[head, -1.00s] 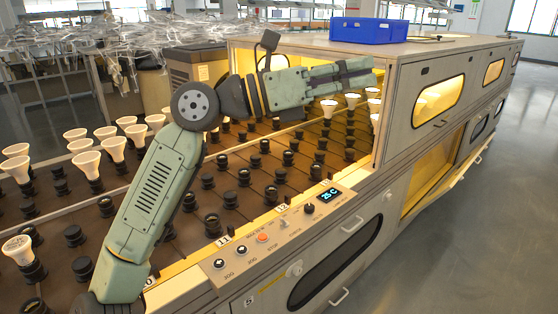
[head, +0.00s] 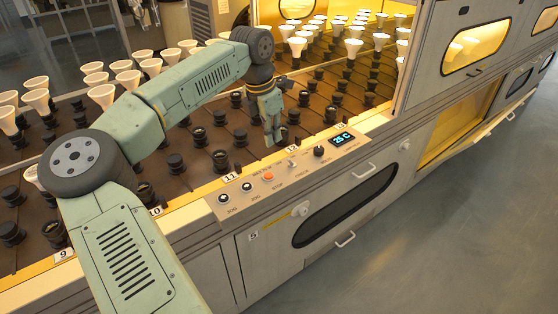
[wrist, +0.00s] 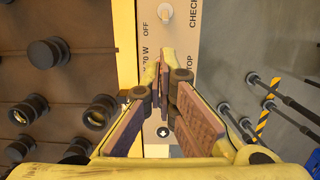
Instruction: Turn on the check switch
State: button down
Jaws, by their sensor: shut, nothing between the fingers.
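The check switch (head: 292,163) is a small pale toggle on the control panel (head: 236,205), above the CHECK lettering. It shows at the top of the wrist view (wrist: 166,12), with OFF printed beside it; I cannot tell which way its lever leans. My gripper (head: 273,141) points down near the panel's back edge, left of the switch in the head view. In the wrist view my gripper (wrist: 161,78) is shut and empty, its fingertips over the panel and apart from the switch. The fingers hide part of the panel around STOP.
The panel also carries an orange stop button (head: 268,177), two jog buttons (head: 247,186), a black knob (head: 319,151) and a lit display (head: 342,139). Sockets, some with bulbs (head: 102,95), fill the deck behind. A cabinet (head: 440,45) rises at the right.

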aim_at(280, 170)
jog(key=f, duration=0.3)
jog(key=d+f+p, duration=0.1)
jog(key=f, duration=0.2)
jog(key=w+f+p, duration=0.1)
jog(key=f, duration=0.2)
jog(key=shift+d+f, duration=0.35)
jog(key=shift+f, duration=0.05)
jog(key=shift+w+d+r, duration=0.25)
jog(key=shift+d+r, duration=0.05)
jog(key=shift+r, duration=0.1)
dwell(0.4)
jog(key=shift+w+d+r, duration=0.2)
jog(key=shift+d+r, duration=0.1)
jog(key=shift+r, duration=0.05)
jog(key=shift+w+d+r+g+y, duration=0.2)
jog(key=shift+d+g+y, duration=0.05)
jog(key=shift+g+y, duration=0.3)
jog(key=shift+w+d, duration=0.1)
jog(key=shift+d, duration=0.05)
jog(key=shift+r, duration=0.15)
jog(key=shift+r+p, duration=0.55)
jog(key=shift+r, duration=0.15)
